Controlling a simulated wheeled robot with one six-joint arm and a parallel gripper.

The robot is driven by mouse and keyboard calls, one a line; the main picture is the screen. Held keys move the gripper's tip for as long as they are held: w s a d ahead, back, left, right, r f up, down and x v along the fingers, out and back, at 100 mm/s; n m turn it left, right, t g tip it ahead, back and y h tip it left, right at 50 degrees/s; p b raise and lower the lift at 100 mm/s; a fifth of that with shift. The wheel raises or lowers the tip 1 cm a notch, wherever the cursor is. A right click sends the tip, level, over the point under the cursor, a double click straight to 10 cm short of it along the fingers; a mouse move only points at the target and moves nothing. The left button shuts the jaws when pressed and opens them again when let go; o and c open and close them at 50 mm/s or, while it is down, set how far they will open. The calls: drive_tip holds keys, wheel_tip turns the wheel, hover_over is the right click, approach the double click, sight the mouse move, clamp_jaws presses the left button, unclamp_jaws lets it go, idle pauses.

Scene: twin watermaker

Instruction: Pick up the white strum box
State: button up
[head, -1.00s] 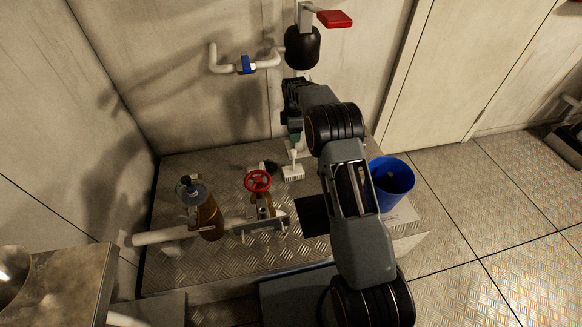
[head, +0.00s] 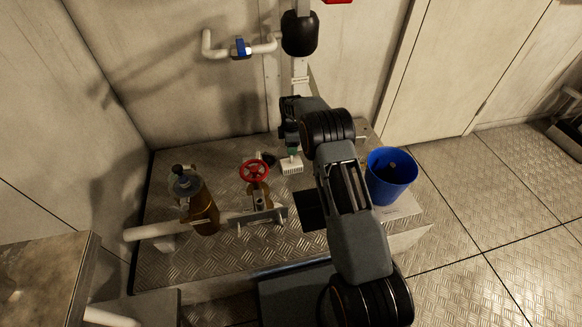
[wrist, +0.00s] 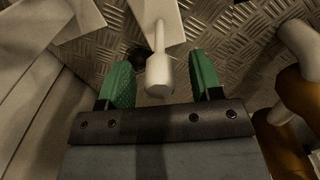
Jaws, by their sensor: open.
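The white strum box (head: 292,165) stands on the tread-plate platform near the wall, behind and right of the red handwheel valve. In the wrist view its white stem (wrist: 159,72) rises towards me between my two green fingers, with the paler box body beyond it. My gripper (wrist: 160,85) is open, with a finger on each side of the stem and visible gaps. In the head view my gripper (head: 292,145) is just above the box, and the stem is mostly hidden by it.
The red handwheel valve (head: 254,171) and a brass strainer (head: 205,212) stand left on the platform (head: 190,265). A blue bucket (head: 390,176) stands right, beside my arm. Wall pipework with a blue-handled valve (head: 240,47) and a black vessel (head: 299,34) are above.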

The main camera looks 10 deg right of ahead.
drive_tip(key=shift+f, duration=0.9)
drive_tip(key=shift+r, duration=0.1)
clamp_jaws()
